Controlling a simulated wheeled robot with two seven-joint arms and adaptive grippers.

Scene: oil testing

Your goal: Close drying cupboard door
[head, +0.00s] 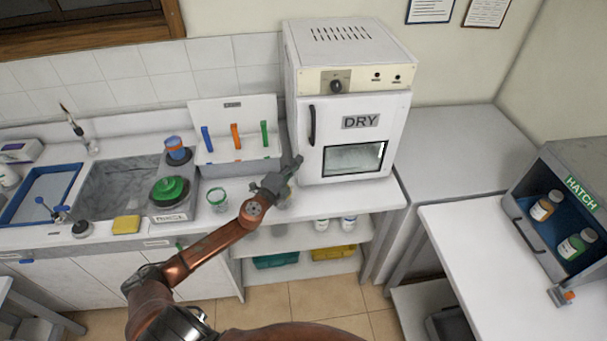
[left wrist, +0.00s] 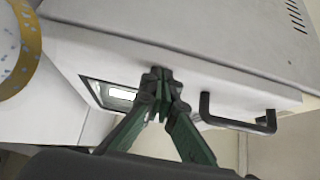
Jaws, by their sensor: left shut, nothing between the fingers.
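The drying cupboard (head: 345,45) is a white box on the counter. Its front door (head: 385,112) bears a DRY label, a dark window and a black handle (head: 312,125) on the left side. The door looks flush or nearly flush with the body; I cannot tell whether a small gap is left. My left gripper (head: 296,162) is shut and empty, by the door's lower left edge, below the handle. In the left wrist view the shut fingertips (left wrist: 160,78) overlap the door (left wrist: 190,75), between window and handle (left wrist: 240,122); contact is unclear. My right gripper is not in view.
A white rack (head: 240,160) with coloured strips stands left of the cupboard, with a glass beaker (head: 217,200) before it. A sink (head: 120,188) and balance with a green object (head: 170,190) are further left. At right is a grey hatch (head: 560,165) holding bottles.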

